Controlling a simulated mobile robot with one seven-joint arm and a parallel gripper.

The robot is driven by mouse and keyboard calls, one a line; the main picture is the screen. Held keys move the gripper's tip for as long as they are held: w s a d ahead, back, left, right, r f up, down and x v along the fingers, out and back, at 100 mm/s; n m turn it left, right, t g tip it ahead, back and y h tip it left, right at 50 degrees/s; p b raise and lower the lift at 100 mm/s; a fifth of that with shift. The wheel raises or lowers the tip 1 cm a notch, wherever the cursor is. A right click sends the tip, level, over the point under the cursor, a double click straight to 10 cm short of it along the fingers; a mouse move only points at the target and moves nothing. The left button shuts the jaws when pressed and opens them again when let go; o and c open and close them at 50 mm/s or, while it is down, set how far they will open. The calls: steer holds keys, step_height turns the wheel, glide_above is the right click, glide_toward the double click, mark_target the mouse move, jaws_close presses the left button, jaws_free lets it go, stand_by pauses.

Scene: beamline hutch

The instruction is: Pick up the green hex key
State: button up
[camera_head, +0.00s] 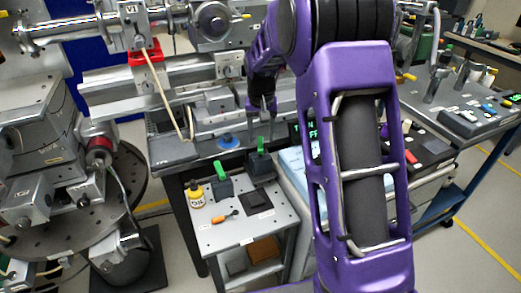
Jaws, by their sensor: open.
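On the small grey cart (228,240), two small green things stand upright from dark blocks. One green piece (219,168) rises from the left block (222,187); the other green piece (260,144) rises from the right block (261,167). Both are too small to tell which is the green hex key. My gripper (262,110) points down over the bench edge, above and behind the cart in the picture. It is open and looks empty, apart from both green pieces. My purple arm hides part of the area right of the cart.
A yellow oil bottle (196,195), an orange-handled tool (225,217) and a black square (257,201) lie or stand on the cart top. The bench with rails (190,150) borders the cart behind. A round stage (125,185) stands left; a tool-laden table (470,120) is at right.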

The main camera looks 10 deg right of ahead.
mark_target(260, 143)
steer(key=shift+w+f+b, duration=0.15)
steer(key=shift+w+f, duration=0.1)
steer(key=shift+f, duration=0.7)
steer(key=shift+w+f+b, duration=0.2)
steer(key=shift+f, duration=0.8)
steer(key=shift+w+f+b, duration=0.15)
steer(key=shift+w+f, duration=0.1)
steer(key=shift+f, duration=0.7)
jaws_close()
